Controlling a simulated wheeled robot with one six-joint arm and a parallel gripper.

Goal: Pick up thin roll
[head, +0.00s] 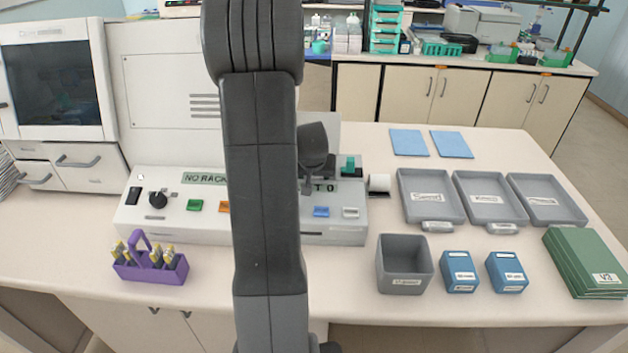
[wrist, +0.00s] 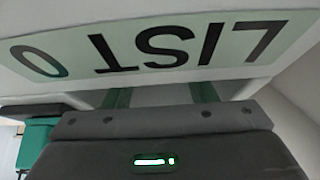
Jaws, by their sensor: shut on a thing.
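My gripper (head: 314,150) is over the front of the white machine, at its right part, mostly behind my arm in the head view. In the wrist view its two green fingers (wrist: 160,96) stand apart with a pale surface between them, in front of a pale green label reading LIST 0 (wrist: 150,48). The gripper is shut on a pale thing; its shape is mostly hidden, and I cannot tell if it is the thin roll. A small white roll-like thing (head: 379,183) is at the machine's right end, apart from my gripper.
A teal-handled part (head: 350,166) is close to my gripper's right. Grey trays (head: 432,187), a grey bin (head: 392,285), blue boxes (head: 459,272) and green folders (head: 580,266) stand at the right. A purple rack (head: 151,270) stands at the front left.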

